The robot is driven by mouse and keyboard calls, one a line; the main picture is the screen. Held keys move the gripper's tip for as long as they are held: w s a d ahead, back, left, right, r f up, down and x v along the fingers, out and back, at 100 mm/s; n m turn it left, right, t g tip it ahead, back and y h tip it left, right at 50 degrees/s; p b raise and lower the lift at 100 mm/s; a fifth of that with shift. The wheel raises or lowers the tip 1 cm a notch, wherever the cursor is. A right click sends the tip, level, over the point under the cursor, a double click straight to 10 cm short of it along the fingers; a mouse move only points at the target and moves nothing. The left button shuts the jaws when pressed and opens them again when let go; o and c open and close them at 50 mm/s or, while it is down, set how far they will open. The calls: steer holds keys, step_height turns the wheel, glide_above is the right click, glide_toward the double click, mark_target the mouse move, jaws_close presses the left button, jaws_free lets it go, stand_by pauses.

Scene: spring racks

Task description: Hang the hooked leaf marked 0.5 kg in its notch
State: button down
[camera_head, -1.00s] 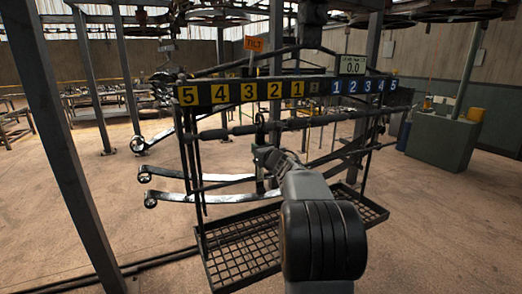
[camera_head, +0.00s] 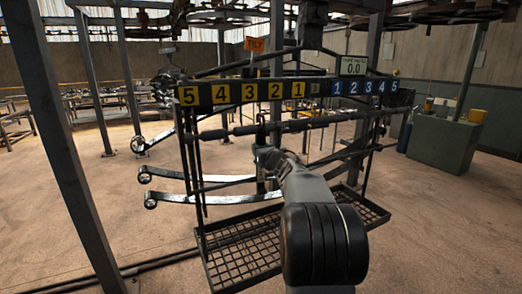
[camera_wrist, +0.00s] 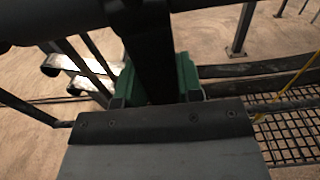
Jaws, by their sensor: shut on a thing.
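My gripper (camera_head: 263,153) is in front of the middle of the rack, partly hidden by my arm in the head view. In the wrist view its green-padded jaws (camera_wrist: 158,80) are shut on a dark upright piece (camera_wrist: 150,40), which appears to be the stem of the hooked leaf. No 0.5 kg mark can be read. The notched beam (camera_head: 236,106) runs above, with yellow plates 5 to 1 on the left and blue plates 1 to 5 on the right. The notches are too small to make out. A display (camera_head: 353,67) on the beam reads 0.0.
Two curved leaves with rolled eyes, an upper one (camera_head: 180,176) and a lower one (camera_head: 185,199), extend left below the beam. A mesh tray (camera_head: 238,258) is underneath. An orange TILT flag (camera_head: 254,44) stands above. A thick post (camera_head: 58,150) rises at left; open floor lies around.

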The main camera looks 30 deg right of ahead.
steer(key=shift+f, duration=0.1)
steer(key=shift+f+b, duration=1.05)
steer(key=shift+b, duration=0.35)
steer(key=c, duration=1)
jaws_free()
steer(key=o, duration=0.3)
steer(key=shift+f, duration=0.15)
steer(key=s+a+b, duration=0.1)
steer(key=s, duration=0.7)
steer(key=s+a+b, duration=0.1)
steer(key=s+b, duration=0.1)
steer(key=s, duration=0.5)
steer(key=s+a+b, duration=0.1)
steer(key=s, duration=0.7)
steer(key=shift+s+a+b, duration=0.2)
steer(key=shift+s+b, duration=0.1)
steer(key=shift+b, duration=0.1)
